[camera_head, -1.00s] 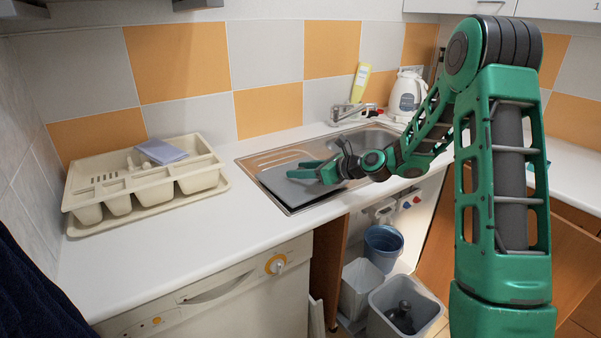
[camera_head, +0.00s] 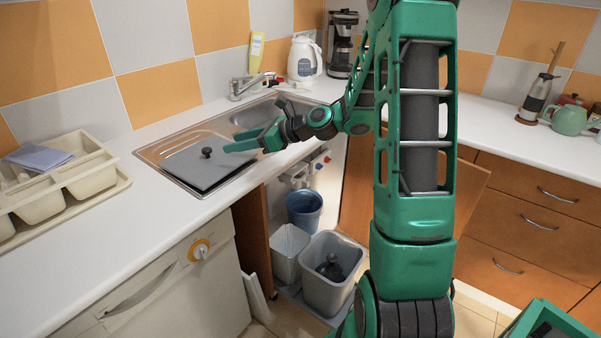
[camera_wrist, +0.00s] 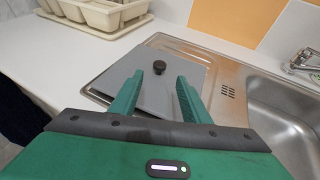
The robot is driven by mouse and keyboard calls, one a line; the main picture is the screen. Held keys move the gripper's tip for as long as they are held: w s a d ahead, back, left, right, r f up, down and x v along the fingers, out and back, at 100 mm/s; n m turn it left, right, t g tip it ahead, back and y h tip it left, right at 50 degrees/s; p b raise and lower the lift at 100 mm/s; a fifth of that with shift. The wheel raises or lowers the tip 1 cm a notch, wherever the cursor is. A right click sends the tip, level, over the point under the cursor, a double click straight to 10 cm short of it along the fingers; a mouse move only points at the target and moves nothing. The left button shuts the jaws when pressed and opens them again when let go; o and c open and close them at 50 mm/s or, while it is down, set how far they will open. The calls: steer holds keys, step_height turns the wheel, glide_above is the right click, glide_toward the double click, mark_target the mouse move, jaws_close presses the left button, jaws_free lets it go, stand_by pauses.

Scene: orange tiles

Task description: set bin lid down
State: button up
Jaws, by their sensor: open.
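The bin lid (camera_head: 205,168) is a flat grey square plate with a small black knob (camera_head: 207,152) in its middle. It lies on the sink's ribbed drainboard, at the left of the basin. My gripper (camera_head: 238,146) is to the right of the knob, over the lid's right part, with its fingers pointing left. In the wrist view, the lid (camera_wrist: 182,88) lies ahead, and the knob (camera_wrist: 160,67) stands beyond and between the two green fingertips (camera_wrist: 160,78). The fingers are spread and hold nothing.
The sink basin (camera_wrist: 285,110) is right of the lid. A cream cutlery tray (camera_head: 92,185) stands on the counter at left. A tap (camera_head: 240,88) and white kettle (camera_head: 304,58) are behind. Below are a blue bucket (camera_head: 304,205) and open grey bins (camera_head: 322,290). Bare counter (camera_head: 130,235) lies in front.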

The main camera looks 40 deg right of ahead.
steer(key=s+n+g, duration=0.1)
steer(key=n, duration=0.1)
steer(key=s+f+n+h, duration=0.1)
steer(key=s, duration=0.1)
steer(key=s+f+n+g+h, duration=0.1)
steer(key=s+n, duration=0.1)
steer(key=shift+s+f+n+g, duration=0.1)
steer(key=shift+s+n+g, duration=0.05)
steer(key=shift+n+g, duration=0.15)
steer(key=s+d+n+g+h, duration=0.2)
steer(key=s+n, duration=0.3)
steer(key=s, duration=0.7)
steer(key=s+d+n+g+h, duration=0.2)
steer(key=s+d+n, duration=0.3)
steer(key=s, duration=0.7)
steer(key=s+d+n+g+h, duration=0.2)
steer(key=s+n, duration=0.4)
steer(key=s, duration=0.6)
steer(key=shift+s+d+r+g+h, duration=0.2)
steer(key=shift+d+r+g+h, duration=0.35)
steer(key=shift+g, duration=0.55)
steer(key=shift+d+f, duration=0.1)
steer(key=shift+f, duration=0.1)
